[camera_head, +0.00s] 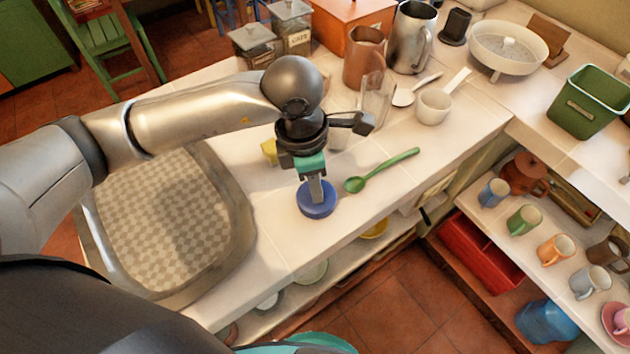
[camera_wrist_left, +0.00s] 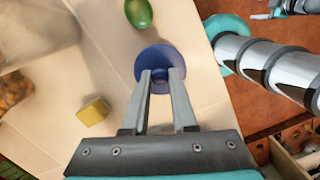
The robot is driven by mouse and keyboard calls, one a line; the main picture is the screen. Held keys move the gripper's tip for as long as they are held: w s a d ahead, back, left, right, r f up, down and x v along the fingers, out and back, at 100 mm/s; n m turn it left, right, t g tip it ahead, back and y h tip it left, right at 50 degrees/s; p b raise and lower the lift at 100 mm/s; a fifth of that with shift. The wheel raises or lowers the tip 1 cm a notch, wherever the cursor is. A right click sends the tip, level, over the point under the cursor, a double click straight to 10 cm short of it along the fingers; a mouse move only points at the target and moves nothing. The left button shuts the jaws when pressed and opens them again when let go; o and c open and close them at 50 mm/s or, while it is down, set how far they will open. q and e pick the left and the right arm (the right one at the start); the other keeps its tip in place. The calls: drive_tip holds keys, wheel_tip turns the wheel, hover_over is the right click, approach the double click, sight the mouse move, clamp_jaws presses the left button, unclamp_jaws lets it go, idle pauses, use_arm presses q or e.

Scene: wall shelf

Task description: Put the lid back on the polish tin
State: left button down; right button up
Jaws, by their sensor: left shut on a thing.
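A round blue piece (camera_head: 317,204), which looks like the polish tin or its lid, is at the front part of the white counter. In the left wrist view the blue piece (camera_wrist_left: 150,60) shows as a round disc with a small raised part in the middle. My left gripper (camera_head: 317,193) points down at it, and its fingertips (camera_wrist_left: 163,74) are shut on that middle part. I cannot tell whether the tin and lid are both there, one on the other, or whether the piece touches the counter. No separate tin shows.
A green spoon (camera_head: 383,170) lies just right of the blue piece. A yellow block (camera_wrist_left: 92,111) lies to its other side. A clear glass (camera_head: 377,98), a copper mug (camera_head: 364,58) and a white cup (camera_head: 433,107) stand behind. The counter's front edge is close.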

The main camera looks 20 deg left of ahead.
idle(0.3)
use_arm(q)
drive_tip(key=c, duration=0.6)
unclamp_jaws()
drive_tip(key=shift+c, duration=0.2)
drive_tip(key=shift+o, duration=0.4)
drive_tip(key=o, duration=0.4)
drive_tip(key=shift+r+p, duration=2.25)
drive_tip(key=shift+r, duration=1.3)
